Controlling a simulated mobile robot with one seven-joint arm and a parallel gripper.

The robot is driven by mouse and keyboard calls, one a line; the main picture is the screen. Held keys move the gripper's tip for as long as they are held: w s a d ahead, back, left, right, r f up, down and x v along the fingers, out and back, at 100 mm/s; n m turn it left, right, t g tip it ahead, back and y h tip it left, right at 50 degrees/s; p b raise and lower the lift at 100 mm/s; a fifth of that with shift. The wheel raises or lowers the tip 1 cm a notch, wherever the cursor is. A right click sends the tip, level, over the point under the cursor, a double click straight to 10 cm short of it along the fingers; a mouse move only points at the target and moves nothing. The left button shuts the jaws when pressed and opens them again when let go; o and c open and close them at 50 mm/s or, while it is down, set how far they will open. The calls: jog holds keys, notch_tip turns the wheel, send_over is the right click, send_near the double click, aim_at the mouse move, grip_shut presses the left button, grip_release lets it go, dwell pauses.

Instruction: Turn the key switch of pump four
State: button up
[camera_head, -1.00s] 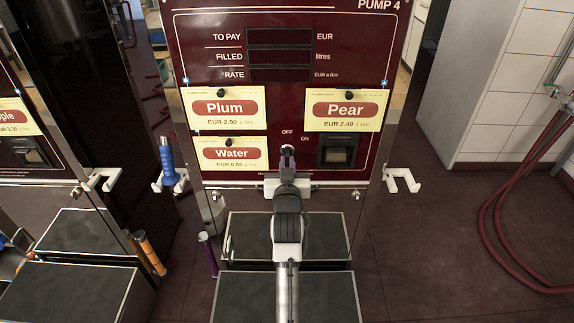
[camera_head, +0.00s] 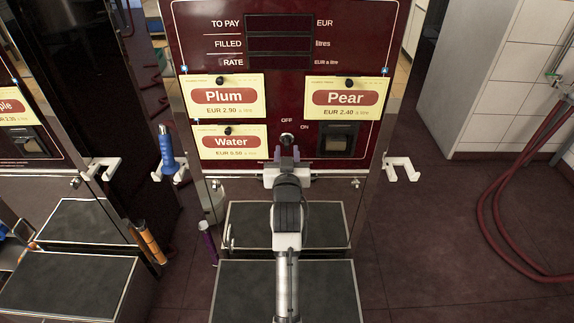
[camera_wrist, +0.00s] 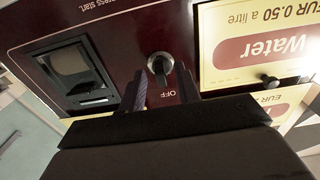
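The key switch (camera_head: 287,139) of pump four is a small round metal switch low on the dark red panel, between the OFF and ON marks. In the wrist view the key switch (camera_wrist: 159,66) appears upside down, its dark key part seeming to point toward OFF. My gripper (camera_head: 287,155) is just below and in front of it in the head view. The gripper is open and empty. In the wrist view its two dark fingers lie on either side of the switch in the picture; no contact shows, and the remaining gap in depth is hard to tell.
A dark square slot unit (camera_head: 338,140) sits right of the switch. The Water card (camera_head: 231,142) is to its left, with the Plum card (camera_head: 221,96) and Pear card (camera_head: 345,97) above. A white holder (camera_head: 401,169) juts out at the right. A blue nozzle (camera_head: 166,148) hangs left.

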jog(key=s+b, duration=0.3)
jog(key=s, duration=1)
jog(key=shift+s, duration=0.25)
